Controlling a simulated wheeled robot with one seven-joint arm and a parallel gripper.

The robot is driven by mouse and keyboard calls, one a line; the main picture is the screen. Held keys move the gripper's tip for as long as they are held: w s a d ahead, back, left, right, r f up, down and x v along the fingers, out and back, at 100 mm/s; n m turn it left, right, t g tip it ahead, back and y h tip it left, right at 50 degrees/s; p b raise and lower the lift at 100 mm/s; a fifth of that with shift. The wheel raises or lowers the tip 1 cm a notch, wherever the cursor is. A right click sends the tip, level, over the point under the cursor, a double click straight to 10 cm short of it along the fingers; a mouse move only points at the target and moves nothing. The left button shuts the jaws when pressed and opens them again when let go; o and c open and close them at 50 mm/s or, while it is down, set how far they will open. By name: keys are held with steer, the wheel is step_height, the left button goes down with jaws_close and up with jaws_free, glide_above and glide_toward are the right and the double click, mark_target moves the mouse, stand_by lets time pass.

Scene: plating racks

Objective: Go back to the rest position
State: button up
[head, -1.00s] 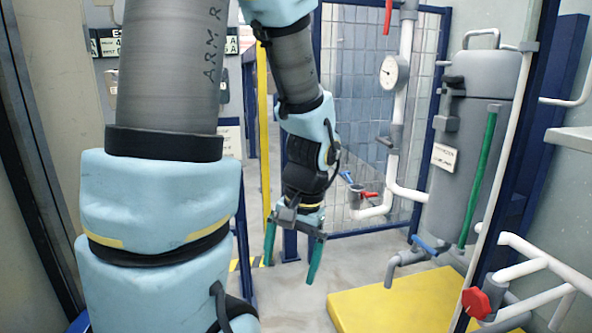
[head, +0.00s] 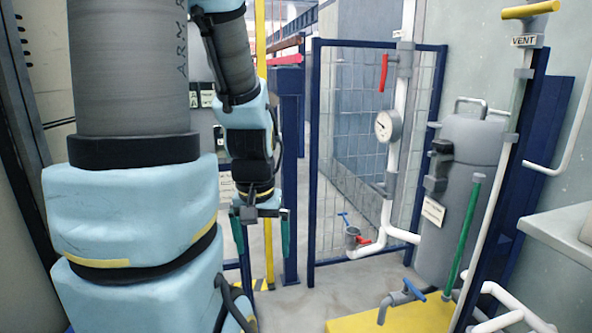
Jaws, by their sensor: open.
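My gripper (head: 262,238) hangs at the end of my arm, left of the middle in the head view. Its two green fingers point down and stand apart, with nothing between them. It is in the air in front of a blue post, touching nothing that I can see.
A blue mesh gate (head: 312,150) stands behind. A pipe with a gauge (head: 387,126), a red-handled valve (head: 384,72) and a grey tank (head: 465,190) are on the right. A yellow platform (head: 395,318) lies at the lower right. Grey floor (head: 330,283) is bare near the gate.

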step_height(320, 180, up, 27)
steer(key=p, duration=2.4)
stand_by(0.7)
